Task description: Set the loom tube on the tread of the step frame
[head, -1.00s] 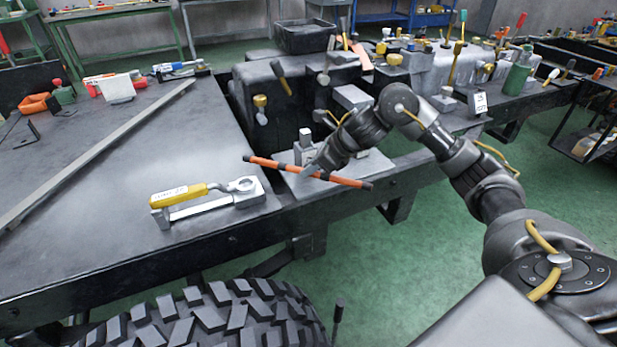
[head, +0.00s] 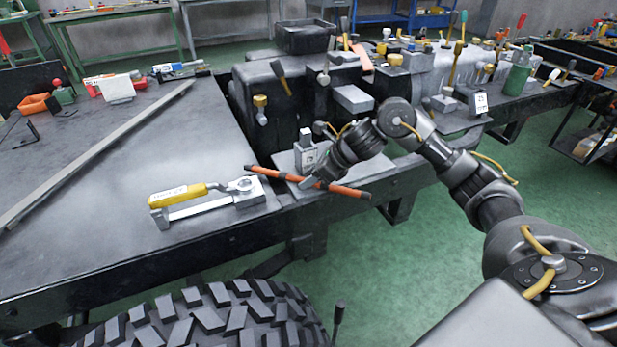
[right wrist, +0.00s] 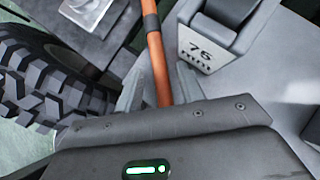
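The loom tube (head: 350,191) is an orange rod with dark ends. My right gripper (head: 308,182) is shut around its middle and holds it roughly level. In the right wrist view the tube (right wrist: 156,62) runs between the fingers (right wrist: 160,88). Below it is a flat light-grey plate (head: 372,170) on the chassis side, which looks like the step frame's tread. The tube crosses over the plate's near part, its right end past the front edge. I cannot tell whether it touches the plate. My left gripper is not in view.
A grey block marked 76 stands on the plate, close beside my right gripper; it shows in the wrist view (right wrist: 205,45). A yellow-handled metal tool (head: 185,195) lies on the dark deck at left. A big tyre (head: 220,318) is in front. Chassis parts crowd behind.

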